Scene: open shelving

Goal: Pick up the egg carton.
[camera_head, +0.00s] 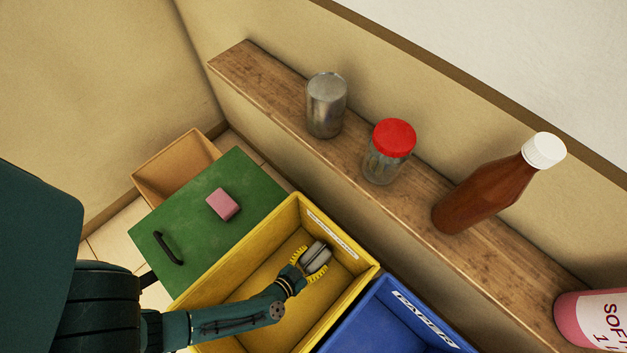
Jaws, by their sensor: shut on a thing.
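A small grey object (317,254), which I take to be the egg carton, is in the yellow bin (345,287) near its far right wall. My gripper (309,264) reaches into the bin from the lower left. Its yellow ridged fingers are shut on the grey carton. My gripper covers part of the carton's near side. I cannot tell whether the carton touches the bin floor.
A blue bin (372,325) stands right of the yellow one. A green cabinet top (180,215) bears a pink block (223,204). The wooden shelf (270,92) holds a metal can (326,106), red-lidded jar (388,152), brown bottle (482,197) and pink container (580,318).

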